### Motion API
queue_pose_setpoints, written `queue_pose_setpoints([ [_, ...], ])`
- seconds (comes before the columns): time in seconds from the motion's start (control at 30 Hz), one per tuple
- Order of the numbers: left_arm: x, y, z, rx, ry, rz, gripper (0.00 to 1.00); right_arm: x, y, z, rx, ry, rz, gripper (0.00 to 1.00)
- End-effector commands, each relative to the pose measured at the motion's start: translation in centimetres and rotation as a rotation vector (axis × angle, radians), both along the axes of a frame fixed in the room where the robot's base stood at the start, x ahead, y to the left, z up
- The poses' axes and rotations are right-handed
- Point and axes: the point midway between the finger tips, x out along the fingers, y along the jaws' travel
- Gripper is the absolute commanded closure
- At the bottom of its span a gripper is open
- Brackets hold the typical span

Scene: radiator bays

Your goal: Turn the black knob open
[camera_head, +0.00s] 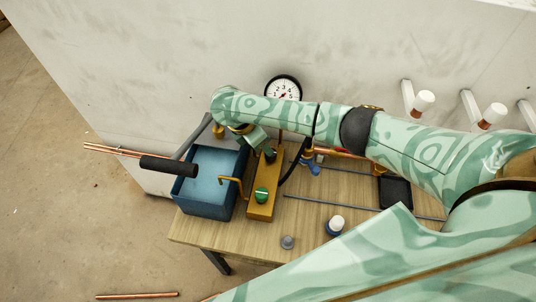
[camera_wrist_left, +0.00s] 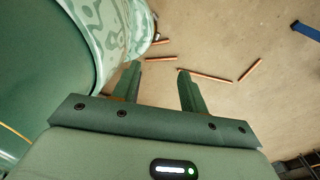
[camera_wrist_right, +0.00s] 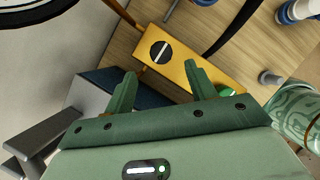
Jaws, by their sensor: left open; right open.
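The black knob (camera_wrist_right: 160,52) sits on top of a yellow block (camera_wrist_right: 200,63) and has a white line across it. In the head view the black knob (camera_head: 270,155) is at the far end of the yellow block (camera_head: 262,208), close beside my right gripper (camera_head: 257,139). A green knob (camera_head: 262,195) is nearer on the same block. In the right wrist view my right gripper (camera_wrist_right: 160,70) is open and empty, with the black knob showing between and beyond its fingertips, apart from them. My left gripper (camera_wrist_left: 160,72) is open and empty over the floor.
A blue tank (camera_head: 205,208) with a black-gripped lever (camera_head: 168,166) stands left of the block. A round gauge (camera_head: 284,88) is behind. A grey cap (camera_head: 287,242) and a white-and-blue cap (camera_head: 336,223) are on the wooden bench (camera_head: 195,230). Copper pipes (camera_wrist_left: 212,76) lie on the floor.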

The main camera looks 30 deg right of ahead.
Motion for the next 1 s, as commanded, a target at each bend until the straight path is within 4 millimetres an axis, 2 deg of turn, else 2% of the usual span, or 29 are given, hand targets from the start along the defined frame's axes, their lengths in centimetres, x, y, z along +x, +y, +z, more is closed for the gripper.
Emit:
queue_pose_setpoints([
  [0.03, 0.2, 0.0, -1.2, -0.001, -0.002, 0.000, 0.57, 0.0, -0.6, -1.8, -0.002, 0.004, -0.001, 0.44],
  [0.1, 0.7, 0.0, -2.0, -0.001, -0.008, 0.001, 0.57, 0.0, -1.1, -3.2, -0.002, 0.002, 0.000, 0.44],
  [0.3, 1.0, -0.4, -3.3, -0.006, -0.013, 0.002, 0.57, 0.1, -2.4, -6.0, -0.001, 0.000, 0.001, 0.44],
  [0.47, 0.8, -0.4, -3.6, -0.006, -0.011, 0.002, 0.57, 0.1, -2.8, -6.7, 0.000, 0.000, 0.002, 0.44],
  [0.73, 0.6, -0.5, -3.6, -0.007, -0.006, 0.003, 0.57, 0.2, -2.8, -6.7, 0.000, 0.000, 0.002, 0.44],
  [0.9, 0.4, -0.5, -3.6, -0.007, -0.004, 0.003, 0.57, 0.1, -2.8, -6.7, 0.000, 0.000, 0.002, 0.89],
  [1.0, 0.4, -0.5, -3.6, -0.007, -0.004, 0.003, 0.57, 0.1, -2.8, -6.7, 0.000, 0.000, 0.002, 0.89],
])
